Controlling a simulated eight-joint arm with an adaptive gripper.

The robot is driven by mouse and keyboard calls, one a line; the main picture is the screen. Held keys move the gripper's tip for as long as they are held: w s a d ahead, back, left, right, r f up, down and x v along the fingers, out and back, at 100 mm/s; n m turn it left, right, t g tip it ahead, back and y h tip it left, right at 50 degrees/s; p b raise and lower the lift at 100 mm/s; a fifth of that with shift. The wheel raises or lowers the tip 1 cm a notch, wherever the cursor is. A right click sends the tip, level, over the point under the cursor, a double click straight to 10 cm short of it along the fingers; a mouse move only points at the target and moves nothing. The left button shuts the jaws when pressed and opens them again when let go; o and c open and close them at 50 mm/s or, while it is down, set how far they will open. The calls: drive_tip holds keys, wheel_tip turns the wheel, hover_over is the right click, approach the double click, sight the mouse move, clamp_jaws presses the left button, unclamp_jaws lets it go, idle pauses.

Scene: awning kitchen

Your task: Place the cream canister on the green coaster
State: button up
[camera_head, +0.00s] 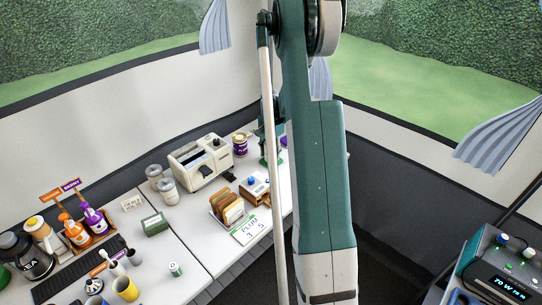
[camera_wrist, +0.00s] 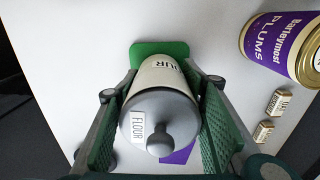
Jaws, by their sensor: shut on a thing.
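The cream canister (camera_wrist: 158,76) has a grey knobbed lid and a FLOUR label. In the wrist view it sits between the two green fingers of my gripper (camera_wrist: 159,70), which is shut on its sides. The green coaster (camera_wrist: 158,48) shows just past the canister's far end, and the canister covers part of it. I cannot tell whether the canister touches it. In the head view my gripper (camera_head: 270,148) is at the counter's far end, partly hidden by my arm, and the held canister cannot be made out.
A purple plums can (camera_wrist: 275,45) stands right of the canister, also in the head view (camera_head: 240,145). Small labelled blocks (camera_wrist: 272,115) lie below it. A purple flat patch (camera_wrist: 178,154) shows under the canister. A toaster (camera_head: 200,160) and a toast rack (camera_head: 228,208) stand nearby.

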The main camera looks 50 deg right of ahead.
drive_tip(key=shift+f, duration=0.35)
drive_tip(key=shift+f, duration=0.15)
drive_tip(key=o, duration=1)
wheel_tip(320, 180, up, 12)
drive_tip(key=shift+r+p, duration=0.15)
drive_tip(key=shift+p, duration=0.7)
drive_tip(key=shift+a, duration=0.1)
